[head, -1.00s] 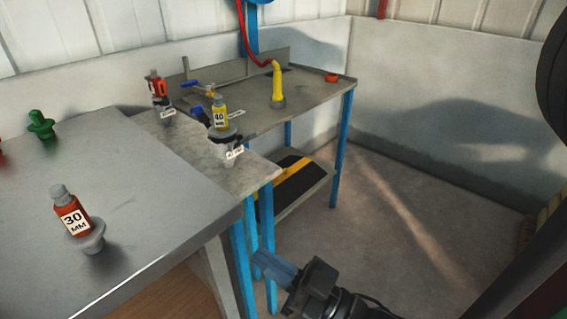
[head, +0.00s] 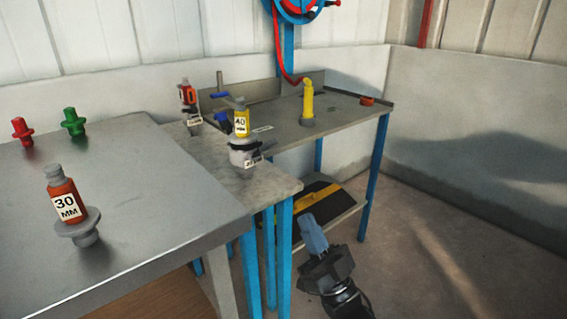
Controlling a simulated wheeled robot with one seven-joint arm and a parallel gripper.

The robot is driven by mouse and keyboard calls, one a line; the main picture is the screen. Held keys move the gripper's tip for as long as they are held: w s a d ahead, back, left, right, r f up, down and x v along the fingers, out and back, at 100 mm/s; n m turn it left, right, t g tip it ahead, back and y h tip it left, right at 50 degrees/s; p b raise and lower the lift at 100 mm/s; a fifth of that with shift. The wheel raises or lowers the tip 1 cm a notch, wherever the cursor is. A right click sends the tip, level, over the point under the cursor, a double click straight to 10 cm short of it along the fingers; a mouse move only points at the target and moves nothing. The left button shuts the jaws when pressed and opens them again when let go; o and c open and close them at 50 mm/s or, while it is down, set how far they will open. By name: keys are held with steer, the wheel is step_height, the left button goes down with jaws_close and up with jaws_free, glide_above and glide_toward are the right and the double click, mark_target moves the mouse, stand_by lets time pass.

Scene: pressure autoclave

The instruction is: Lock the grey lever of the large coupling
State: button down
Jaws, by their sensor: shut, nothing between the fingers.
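The large coupling (head: 244,154) is a pale grey fitting with a dark band. It stands on the grey bench near its right corner. A yellow plug marked 40 (head: 241,124) stands upright in it. A grey piece (head: 236,102) shows at the plug's top; I cannot tell whether it is the lever, or whether the lever is locked. My gripper (head: 313,232) has blue fingers, shut and empty. It appears below and to the right of the coupling, in front of the lower shelf, and is not touching the coupling.
A smaller coupling with an orange plug (head: 188,96) stands behind. A 30 mm orange plug (head: 64,197) stands on the nearer metal table (head: 150,215). Red (head: 22,129) and green (head: 74,122) plugs stand behind it. A yellow hose end (head: 308,98) stands on the far table. Floor at right is clear.

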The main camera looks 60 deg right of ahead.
mark_target(274, 141)
steer(key=shift+r, duration=0.1)
steer(key=p+x, duration=0.1)
steer(key=x, duration=1.3)
steer(key=shift+p, duration=0.35)
steer(key=r+g+p, duration=0.1)
steer(key=p, duration=0.3)
steer(key=r+g+p, duration=0.1)
steer(key=p, duration=0.3)
steer(key=shift+w+r+g+y+p, duration=0.3)
steer(key=shift+r+g+y, duration=0.1)
steer(key=g+p, duration=0.1)
steer(key=p, duration=0.2)
steer(key=w+r+g+p, duration=0.1)
steer(key=p, duration=0.3)
steer(key=shift+w+d+r+g+y, duration=0.15)
steer(key=shift+r+g+y, duration=0.1)
steer(key=shift+g+y, duration=0.15)
steer(key=shift+w+d+p, duration=0.1)
steer(key=shift+p, duration=0.6)
steer(key=shift+p+x, duration=0.95)
steer(key=shift+x, duration=0.15)
steer(key=shift+r, duration=0.25)
steer(key=shift+w+r, duration=0.2)
